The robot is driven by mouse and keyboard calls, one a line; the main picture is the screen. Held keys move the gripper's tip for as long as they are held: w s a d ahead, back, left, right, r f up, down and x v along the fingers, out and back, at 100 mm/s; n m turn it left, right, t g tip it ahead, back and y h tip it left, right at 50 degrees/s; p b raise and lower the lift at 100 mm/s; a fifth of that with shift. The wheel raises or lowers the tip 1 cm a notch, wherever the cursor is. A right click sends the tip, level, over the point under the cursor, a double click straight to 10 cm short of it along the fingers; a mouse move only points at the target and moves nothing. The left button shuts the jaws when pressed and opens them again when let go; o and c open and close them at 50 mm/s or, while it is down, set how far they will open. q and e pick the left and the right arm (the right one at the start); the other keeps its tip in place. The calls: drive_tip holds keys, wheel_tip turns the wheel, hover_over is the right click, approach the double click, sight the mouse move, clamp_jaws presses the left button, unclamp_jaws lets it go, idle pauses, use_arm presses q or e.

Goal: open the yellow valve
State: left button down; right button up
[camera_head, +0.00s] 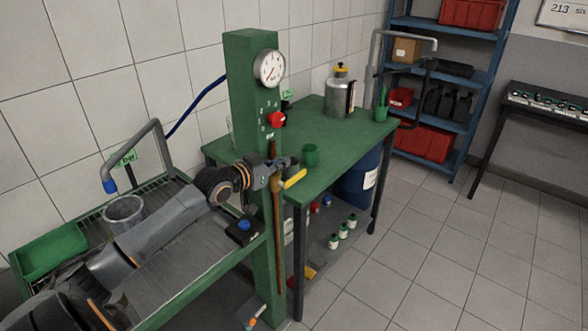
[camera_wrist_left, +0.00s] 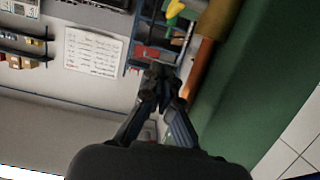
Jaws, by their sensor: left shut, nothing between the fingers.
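The yellow valve handle (camera_head: 295,179) sticks out to the right and slightly up from the copper pipe (camera_head: 279,235) on the front of the green post (camera_head: 262,215). My left gripper (camera_head: 283,165) is at the post, close above and left of the handle. In the left wrist view its fingers (camera_wrist_left: 160,84) are shut with nothing between them. I cannot tell whether the fingers touch the handle. My right gripper is not in view.
A pressure gauge (camera_head: 269,69) and a red knob (camera_head: 277,120) sit higher on the post. A green table (camera_head: 330,135) with a green cup (camera_head: 310,154) and a metal canister (camera_head: 340,97) stands behind. The tiled floor (camera_head: 430,235) at right is clear.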

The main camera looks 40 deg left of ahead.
use_arm(q)
drive_tip(key=p, duration=0.1)
hover_over(294, 176)
drive_tip(key=shift+w+f, duration=0.1)
drive_tip(key=shift+f, duration=0.45)
wheel_tip(294, 176, down, 3)
drive_tip(key=shift+p, duration=0.3)
drive_tip(key=shift+f, duration=0.65)
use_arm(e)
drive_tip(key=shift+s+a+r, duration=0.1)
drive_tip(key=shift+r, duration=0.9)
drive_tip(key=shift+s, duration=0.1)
use_arm(q)
drive_tip(key=shift+g, duration=0.5)
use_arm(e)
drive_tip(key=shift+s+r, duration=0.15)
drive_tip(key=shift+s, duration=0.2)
